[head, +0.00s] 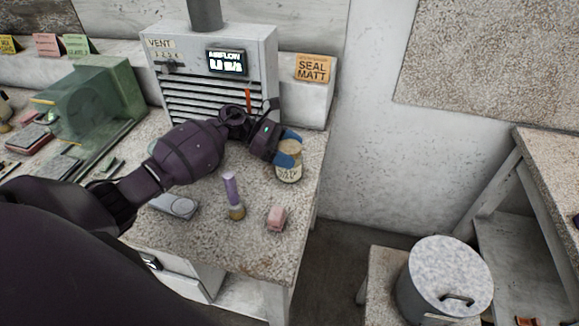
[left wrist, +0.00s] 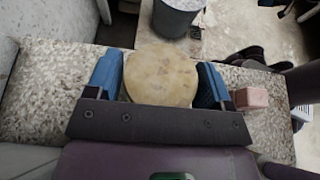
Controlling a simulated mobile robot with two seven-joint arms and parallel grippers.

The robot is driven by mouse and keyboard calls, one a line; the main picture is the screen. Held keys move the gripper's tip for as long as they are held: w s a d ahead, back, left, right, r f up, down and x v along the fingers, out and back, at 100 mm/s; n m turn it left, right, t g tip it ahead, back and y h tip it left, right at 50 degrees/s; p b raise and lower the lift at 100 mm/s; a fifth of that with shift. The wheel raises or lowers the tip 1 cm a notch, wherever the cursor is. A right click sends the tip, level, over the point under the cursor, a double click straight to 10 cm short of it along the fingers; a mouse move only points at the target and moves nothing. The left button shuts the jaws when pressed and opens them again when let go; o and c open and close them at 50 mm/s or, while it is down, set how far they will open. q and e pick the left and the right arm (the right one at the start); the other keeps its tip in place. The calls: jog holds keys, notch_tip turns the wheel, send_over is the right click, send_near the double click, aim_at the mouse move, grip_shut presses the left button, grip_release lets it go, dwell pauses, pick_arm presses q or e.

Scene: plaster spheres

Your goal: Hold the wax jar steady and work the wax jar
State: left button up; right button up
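The wax jar (head: 289,172) is a cream jar with a tan lid and dark lettering, upright near the right end of the speckled bench. My left gripper (head: 288,149) reaches it from the left, with one blue finger on the near side and one on the far side. In the left wrist view, the round tan top of the wax jar (left wrist: 161,74) fills the space between the blue fingers of my left gripper (left wrist: 161,85). The fingers appear to touch its sides. Part of the jar is hidden by the near finger. My right gripper is not in view.
A vent unit (head: 215,75) stands behind. A lidded grey bin (head: 446,275) stands at the lower right.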

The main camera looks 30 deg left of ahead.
pick_arm(q)
jog(key=c, duration=1)
jog(key=shift+o, duration=0.2)
jog(key=shift+r, duration=0.1)
notch_tip(320, 180, up, 20)
jog(key=shift+f, duration=0.1)
jog(key=shift+s, duration=0.1)
